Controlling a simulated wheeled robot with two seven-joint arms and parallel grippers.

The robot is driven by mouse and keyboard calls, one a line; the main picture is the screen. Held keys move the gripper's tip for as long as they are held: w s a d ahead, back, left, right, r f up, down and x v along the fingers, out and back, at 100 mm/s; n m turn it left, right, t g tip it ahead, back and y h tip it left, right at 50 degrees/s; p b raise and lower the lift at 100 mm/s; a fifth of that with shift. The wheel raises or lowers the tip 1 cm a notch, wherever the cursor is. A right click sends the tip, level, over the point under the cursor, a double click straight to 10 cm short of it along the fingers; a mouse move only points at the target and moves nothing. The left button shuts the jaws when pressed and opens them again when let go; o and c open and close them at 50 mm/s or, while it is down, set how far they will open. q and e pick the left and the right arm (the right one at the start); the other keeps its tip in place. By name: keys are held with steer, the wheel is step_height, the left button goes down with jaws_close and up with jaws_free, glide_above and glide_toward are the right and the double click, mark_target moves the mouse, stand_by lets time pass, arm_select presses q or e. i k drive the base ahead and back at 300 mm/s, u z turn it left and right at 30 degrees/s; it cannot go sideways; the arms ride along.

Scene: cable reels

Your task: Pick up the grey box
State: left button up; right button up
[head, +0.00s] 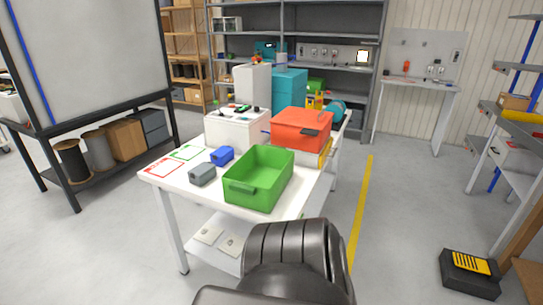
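The grey box (202,174) is a small box lying on the white table (152,173), left of the green crate and in front of a small blue box (222,156). It stands apart from the crate, with nothing gripping it. Neither of my grippers is in view. A dark, rounded part of my own arm fills the bottom middle of the head view and hides the table's front right corner area.
An open green crate (259,191) stands on the table's right part. A red crate (301,142) stands behind it. A white box-shaped machine (237,131) is at the back. A whiteboard stand (85,45) is at left. Floor right of the yellow line (361,205) is mostly clear.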

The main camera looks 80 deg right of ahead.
mark_target(199, 182)
steer(key=z, duration=2.45)
steer(key=i, duration=0.7)
